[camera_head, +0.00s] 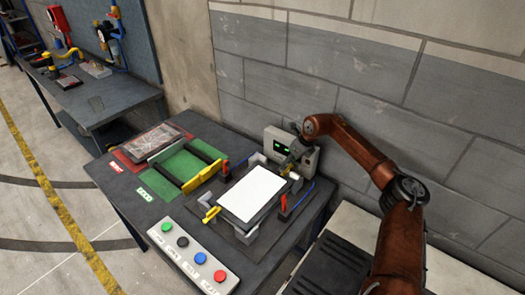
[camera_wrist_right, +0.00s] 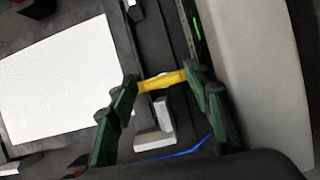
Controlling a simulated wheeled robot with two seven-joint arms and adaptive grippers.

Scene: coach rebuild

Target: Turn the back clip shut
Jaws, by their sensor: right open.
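A white panel (camera_head: 252,193) lies flat in a dark fixture (camera_head: 232,229) on the table; it also shows at the left of the right wrist view (camera_wrist_right: 60,80). The back clip, yellow (camera_wrist_right: 162,80), lies between the fingers of my right gripper (camera_wrist_right: 160,84) in the right wrist view. It stands beside the panel's edge, not over it. The fingers are apart, one at each end of the clip; I cannot tell whether they touch it. In the head view my right gripper (camera_head: 291,158) hides most of this clip. Another yellow clip (camera_head: 211,214) is at the panel's front left corner. My left gripper is out of view.
A grey device with a green display (camera_head: 280,146) stands close behind my right gripper, against the wall. A button box (camera_head: 193,257) is at the front.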

